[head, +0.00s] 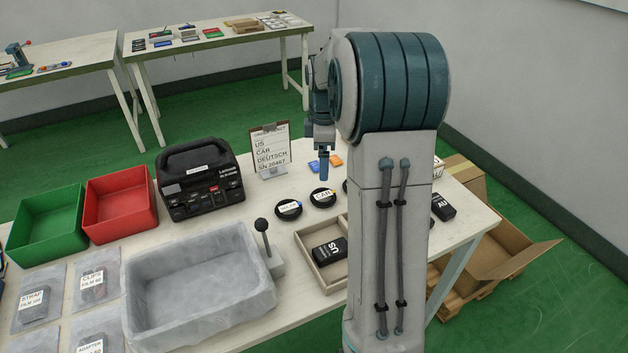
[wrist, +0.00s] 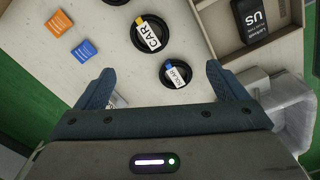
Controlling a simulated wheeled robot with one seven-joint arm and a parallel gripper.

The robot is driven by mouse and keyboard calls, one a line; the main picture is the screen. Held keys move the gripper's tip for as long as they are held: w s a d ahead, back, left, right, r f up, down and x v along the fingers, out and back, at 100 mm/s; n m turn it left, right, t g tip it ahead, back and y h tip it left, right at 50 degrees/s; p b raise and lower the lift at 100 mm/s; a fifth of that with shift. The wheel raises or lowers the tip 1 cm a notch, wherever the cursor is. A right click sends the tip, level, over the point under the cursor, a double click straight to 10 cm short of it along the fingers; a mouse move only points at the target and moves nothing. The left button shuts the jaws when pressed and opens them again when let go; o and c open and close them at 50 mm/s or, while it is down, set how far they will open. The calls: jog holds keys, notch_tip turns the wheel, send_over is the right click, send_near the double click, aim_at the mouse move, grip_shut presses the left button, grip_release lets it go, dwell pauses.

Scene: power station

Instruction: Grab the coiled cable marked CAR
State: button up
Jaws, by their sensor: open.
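The coiled cable marked CAR (wrist: 141,43) is a black ring with a white label and yellow tab. It lies flat on the table, beyond my fingertips in the wrist view, upper middle. In the head view it is the right-hand coil (head: 322,205) of the two clearly seen. A smaller black coil marked SOLAR (wrist: 176,84), with a blue tab, lies nearer the fingertips; it also shows in the head view (head: 288,216). My gripper (wrist: 159,68) is open and empty above the table; in the head view (head: 323,170) it points down behind the coils.
A divided tray (head: 310,262) holds a black adapter marked US (head: 330,252). Orange (wrist: 59,22) and blue (wrist: 84,50) cards lie beside the coils. A sign stand (head: 270,150), a black machine (head: 200,180) and a grey basin (head: 200,310) stand nearby. My arm hides part of the table.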

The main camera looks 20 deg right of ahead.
aim_at(323, 195)
jog(key=shift+n, duration=0.4)
jog(key=f, duration=0.4)
jog(key=w+f, duration=0.1)
jog(key=f, duration=0.4)
jog(key=d+f, duration=0.1)
jog(key=f, duration=0.4)
jog(key=shift+w+d, duration=0.1)
jog(key=shift+w, duration=0.3)
jog(key=shift+c, duration=0.3)
jog(key=c, duration=1)
